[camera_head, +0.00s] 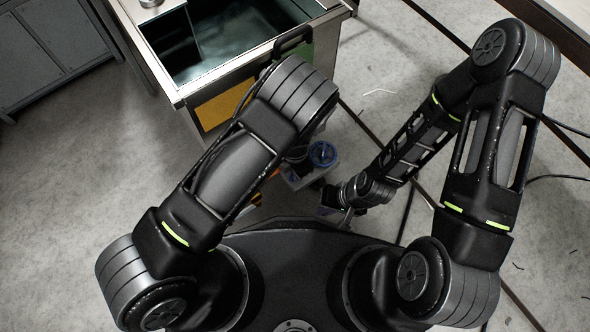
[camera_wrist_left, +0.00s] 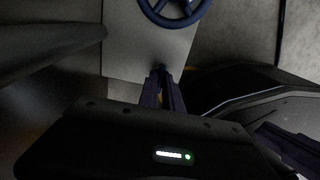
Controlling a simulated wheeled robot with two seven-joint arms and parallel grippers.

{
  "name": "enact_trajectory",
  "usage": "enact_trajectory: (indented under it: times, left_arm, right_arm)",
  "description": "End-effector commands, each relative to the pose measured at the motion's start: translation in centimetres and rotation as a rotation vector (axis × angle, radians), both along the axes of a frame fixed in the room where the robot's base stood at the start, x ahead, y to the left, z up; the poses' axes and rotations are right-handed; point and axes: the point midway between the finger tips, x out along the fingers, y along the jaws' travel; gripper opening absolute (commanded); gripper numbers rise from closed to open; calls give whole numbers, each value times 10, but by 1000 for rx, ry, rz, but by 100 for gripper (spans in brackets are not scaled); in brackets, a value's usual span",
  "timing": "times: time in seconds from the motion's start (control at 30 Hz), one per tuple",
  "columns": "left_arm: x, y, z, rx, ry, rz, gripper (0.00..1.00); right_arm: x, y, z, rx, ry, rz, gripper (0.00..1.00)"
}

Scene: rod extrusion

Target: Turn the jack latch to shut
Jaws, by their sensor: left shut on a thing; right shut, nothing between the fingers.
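The jack appears as a light grey box (camera_wrist_left: 128,48) with a blue handwheel (camera_wrist_left: 173,8) at the top of the left wrist view. In the head view the handwheel (camera_head: 322,153) shows just right of my left forearm. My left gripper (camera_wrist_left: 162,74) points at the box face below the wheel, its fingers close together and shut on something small. That thing, likely the jack latch, is hidden between the dark fingertips, and its angle cannot be made out. My right gripper (camera_head: 346,217) is shut and empty, low beside my base, right of and below the jack.
A metal tank (camera_head: 165,75) with dark liquid stands at the upper left, close to my left arm. A grey cabinet (camera_head: 45,45) is at the far left. Dark rails and cables cross the floor (camera_head: 555,225) at right. Open floor lies at left.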

Motion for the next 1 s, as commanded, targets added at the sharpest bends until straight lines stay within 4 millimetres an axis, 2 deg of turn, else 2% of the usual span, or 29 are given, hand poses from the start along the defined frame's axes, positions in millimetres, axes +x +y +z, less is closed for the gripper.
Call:
enact_trajectory:
  times: [0.43, 0.47, 0.7, 1.0]
  left_arm:
    - [0, -1, 0, -1, 2, 15, 0]
    - [0, -1, 0, -1, 2, 15, 11]
    - [0, 0, 0, -1, 1, 14, 30]
    - [0, 0, 2, 0, 0, 13, 31]
  right_arm:
    - [0, 0, 1, 0, 1, 0, 0]
    - [0, 0, 1, 0, 1, 0, 0]
    - [0, 0, 1, 0, 0, 0, 0]
    - [0, 0, 2, 0, 0, 0, 0]
